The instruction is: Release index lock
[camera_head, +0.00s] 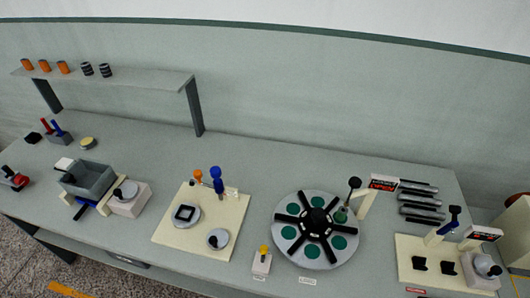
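A round grey index table (345,257) stands right of centre on the workbench. It has a black spoked hub (316,217) and several green discs between the spokes. At its upper right edge stands a lever with a black ball knob (354,183), tilted slightly. A small pale block with a yellow knob (263,250) stands at its lower left, apart from it. I cannot tell from the unreadable labels which of these is the index lock. Neither of my grippers is in view.
A cream plate (178,240) with blue and orange-topped posts lies left of the table. A sign post (384,183), dark rods (420,203) and another fixture plate (425,252) are at right. A grey bin (86,180) and shelf (130,79) are at left.

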